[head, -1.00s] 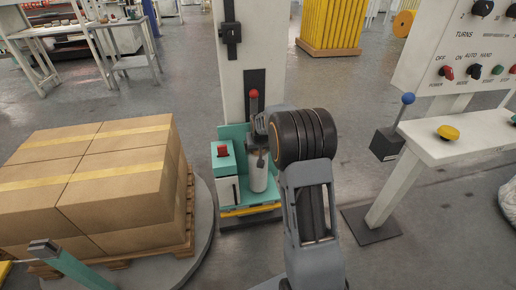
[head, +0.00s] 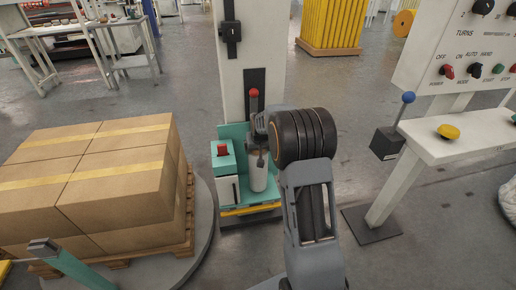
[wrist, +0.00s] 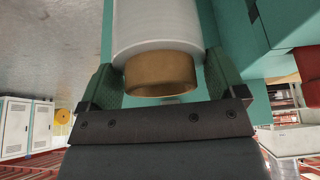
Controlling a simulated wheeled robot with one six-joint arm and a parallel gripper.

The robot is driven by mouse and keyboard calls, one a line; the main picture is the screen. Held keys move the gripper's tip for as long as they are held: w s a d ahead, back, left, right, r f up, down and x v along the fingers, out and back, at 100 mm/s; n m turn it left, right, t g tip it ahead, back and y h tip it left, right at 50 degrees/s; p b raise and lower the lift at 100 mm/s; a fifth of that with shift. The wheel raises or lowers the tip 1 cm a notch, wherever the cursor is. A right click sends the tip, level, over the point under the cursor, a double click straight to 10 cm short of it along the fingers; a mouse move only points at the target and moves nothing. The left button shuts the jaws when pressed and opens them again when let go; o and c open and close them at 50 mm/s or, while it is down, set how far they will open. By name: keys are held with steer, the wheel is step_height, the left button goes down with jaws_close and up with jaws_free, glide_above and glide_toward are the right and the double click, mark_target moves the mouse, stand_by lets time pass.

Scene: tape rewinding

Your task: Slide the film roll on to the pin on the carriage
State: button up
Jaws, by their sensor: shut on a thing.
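The film roll (head: 258,178) is a white cylinder standing upright over the teal carriage (head: 240,193) in the head view. In the wrist view the white roll (wrist: 158,28) shows with its brown core (wrist: 160,75) poking out of the near end. My gripper (wrist: 160,68) is shut on the roll, one finger on each side. A red-tipped upright part (head: 254,93) rises behind the roll. I cannot tell whether the pin is inside the core.
A teal box with a red button (head: 221,151) is just left of the roll. The pale mast (head: 248,60) stands behind. A pallet of cartons (head: 100,180) is on the left. A control panel (head: 460,50) and a blue-knobbed lever (head: 407,98) are on the right.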

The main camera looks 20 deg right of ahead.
steer(key=shift+f+b, duration=0.3)
steer(key=shift+f, duration=0.15)
steer(key=o, duration=1.5)
steer(key=shift+f, duration=0.1)
step_height(320, 180, up, 8)
steer(key=p, duration=0.5)
steer(key=p+v, duration=0.2)
steer(key=v, duration=1.2)
